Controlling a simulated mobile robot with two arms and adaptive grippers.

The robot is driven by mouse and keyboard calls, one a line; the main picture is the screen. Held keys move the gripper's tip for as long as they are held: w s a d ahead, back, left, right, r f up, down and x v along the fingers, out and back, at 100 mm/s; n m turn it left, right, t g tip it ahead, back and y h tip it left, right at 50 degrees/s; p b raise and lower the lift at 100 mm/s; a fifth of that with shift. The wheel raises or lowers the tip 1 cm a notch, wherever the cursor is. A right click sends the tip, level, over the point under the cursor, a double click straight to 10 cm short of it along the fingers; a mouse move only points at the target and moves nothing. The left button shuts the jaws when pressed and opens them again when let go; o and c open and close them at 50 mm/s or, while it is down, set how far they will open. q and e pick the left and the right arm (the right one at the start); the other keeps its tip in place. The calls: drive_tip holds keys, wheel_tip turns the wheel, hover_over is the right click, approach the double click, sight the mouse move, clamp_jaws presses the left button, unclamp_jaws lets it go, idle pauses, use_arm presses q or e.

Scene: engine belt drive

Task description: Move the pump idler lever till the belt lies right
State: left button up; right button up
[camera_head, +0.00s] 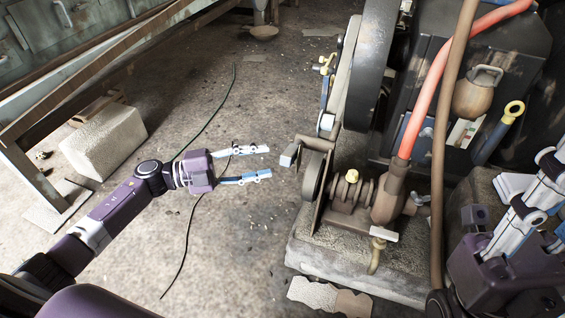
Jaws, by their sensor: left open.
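The pump (385,195) is a rusty brown unit on a concrete block, with a dark pulley (313,177) on its left side. A lever with a grey block-shaped end (290,154) sticks out to the left above this pulley; it looks like the idler lever. A pale belt (344,75) runs beside the big dark flywheel (371,60); its lower run by the pump is hard to make out. My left gripper (267,161) is open and empty, its fingers pointing right, a short gap left of the lever end. My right gripper (528,172) is at the right edge, partly cut off.
The concrete block (350,270) under the pump has a raised edge. A red hose (434,85) and a brown hose (442,130) rise near the pump. Thin cables (188,240) lie on the floor. A pale stone block (104,140) lies at left. Floor left of the pump is mostly free.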

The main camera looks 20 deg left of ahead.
sight(282, 158)
use_arm(q)
drive_tip(key=b+x, duration=0.1)
drive_tip(key=x, duration=0.5)
drive_tip(key=shift+c, duration=0.4)
clamp_jaws()
